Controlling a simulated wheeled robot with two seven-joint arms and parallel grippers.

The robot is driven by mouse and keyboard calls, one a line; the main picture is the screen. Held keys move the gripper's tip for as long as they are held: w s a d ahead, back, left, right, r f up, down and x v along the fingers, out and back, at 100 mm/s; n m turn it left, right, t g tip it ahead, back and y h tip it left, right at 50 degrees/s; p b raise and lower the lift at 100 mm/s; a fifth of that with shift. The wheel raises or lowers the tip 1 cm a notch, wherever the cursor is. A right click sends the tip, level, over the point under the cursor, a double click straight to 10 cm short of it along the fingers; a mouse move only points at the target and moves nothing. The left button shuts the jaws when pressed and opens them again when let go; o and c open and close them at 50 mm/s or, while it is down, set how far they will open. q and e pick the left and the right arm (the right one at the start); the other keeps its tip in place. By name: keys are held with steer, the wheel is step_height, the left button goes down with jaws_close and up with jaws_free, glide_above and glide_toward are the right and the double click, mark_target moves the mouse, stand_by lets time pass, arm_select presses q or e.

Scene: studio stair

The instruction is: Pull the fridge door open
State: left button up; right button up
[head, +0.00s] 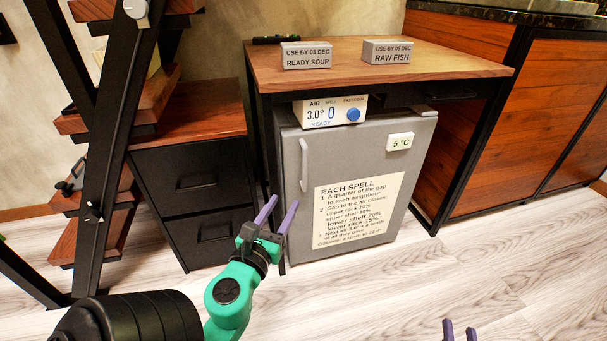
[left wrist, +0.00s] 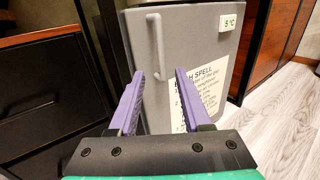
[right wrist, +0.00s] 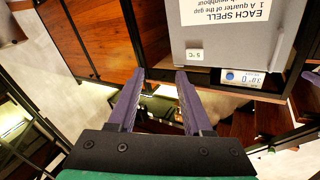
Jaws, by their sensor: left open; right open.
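The grey fridge (head: 400,155) stands under a wooden-topped table, and its door looks shut. Its pale vertical handle (head: 304,165) is on the left side of the door; the handle also shows in the left wrist view (left wrist: 156,45). My left gripper (head: 276,213) is open and empty, in front of the door's lower left and below the handle in the head view. In the left wrist view the handle appears beyond and between the two purple fingers, apart from them. My right gripper (head: 459,331) is open and empty at the bottom edge of the head view, away from the fridge.
The table (head: 440,62) bears a READY SOUP block (head: 306,56) and a RAW FISH block (head: 387,52). A black drawer cabinet (head: 195,190) stands left of the fridge, and stairs (head: 100,215) further left. Wooden cabinets (head: 545,110) stand right. Floor before the fridge is clear.

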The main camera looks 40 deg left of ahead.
mark_target(304, 170)
arm_select(q)
steer(key=p+x, duration=0.4)
steer(key=x, duration=0.9)
steer(key=shift+w+a, duration=0.2)
steer(key=shift+w, duration=0.2)
jaws_close()
arm_select(e)
steer(key=s+f+g, duration=0.5)
steer(key=s+f, duration=0.3)
steer(key=s, duration=0.1)
steer(key=shift+a, duration=0.25)
